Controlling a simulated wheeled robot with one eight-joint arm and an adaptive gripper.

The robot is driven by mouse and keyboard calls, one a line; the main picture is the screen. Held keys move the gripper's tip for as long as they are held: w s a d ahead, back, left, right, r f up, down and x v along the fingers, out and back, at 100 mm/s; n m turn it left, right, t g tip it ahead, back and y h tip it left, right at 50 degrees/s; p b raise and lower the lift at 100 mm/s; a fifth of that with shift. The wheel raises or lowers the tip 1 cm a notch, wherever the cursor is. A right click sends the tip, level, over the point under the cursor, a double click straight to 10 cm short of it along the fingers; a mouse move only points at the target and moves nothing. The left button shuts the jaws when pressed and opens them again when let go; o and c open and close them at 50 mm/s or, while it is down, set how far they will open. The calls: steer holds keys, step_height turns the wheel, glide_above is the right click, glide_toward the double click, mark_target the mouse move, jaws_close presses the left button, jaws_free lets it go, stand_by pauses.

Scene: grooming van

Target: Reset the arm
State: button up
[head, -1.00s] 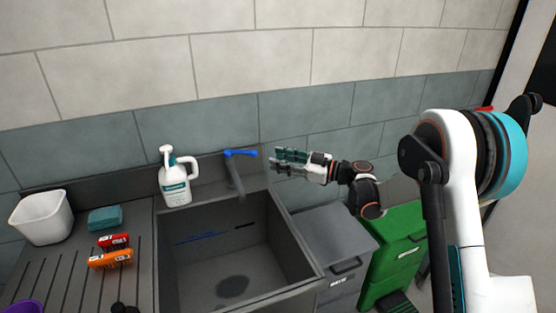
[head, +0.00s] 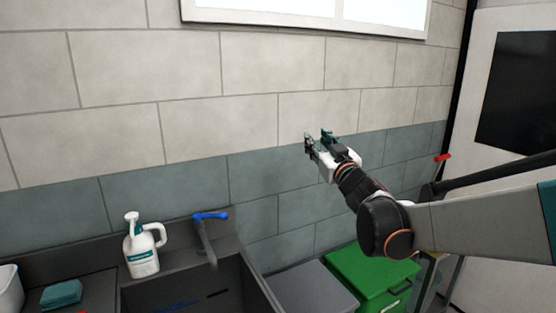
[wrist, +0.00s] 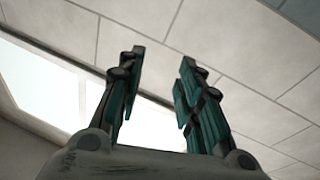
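My gripper (head: 318,138) is raised in front of the tiled wall, above and to the right of the sink. Its two fingers stand apart with nothing between them. The wrist view shows the same gripper (wrist: 158,85) open and empty, with its fingers pointing up against the wall tiles and a bright window. My arm reaches in from the right side of the head view.
Below are a sink (head: 200,290) with a blue-handled tap (head: 208,226), a white jug bottle (head: 141,250), a teal block (head: 62,294) and part of a white bin (head: 9,290). A green cabinet (head: 365,280) and a grey one (head: 312,288) stand right of the sink. Space around the gripper looks clear.

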steer(key=s+d+f+m+g+h, duration=0.2)
steer(key=s+d+f+m+h, duration=0.15)
steer(key=s+d, duration=0.35)
steer(key=s+d+f+m+g+h, duration=0.25)
steer(key=s+d+h, duration=0.2)
steer(key=s, duration=0.45)
steer(key=s+a+f+g, duration=0.1)
steer(key=s+f+g, duration=0.3)
steer(key=s+f, duration=0.4)
steer(key=s+a+f+g+y, duration=0.1)
steer(key=s+f+g, duration=0.2)
steer(key=s+f, duration=0.5)
steer(key=s, duration=0.7)
steer(key=shift+a+f+n+g+y, duration=0.2)
steer(key=shift+n+g+y, duration=0.1)
steer(key=shift+n+g, duration=0.1)
steer(key=shift+s, duration=0.15)
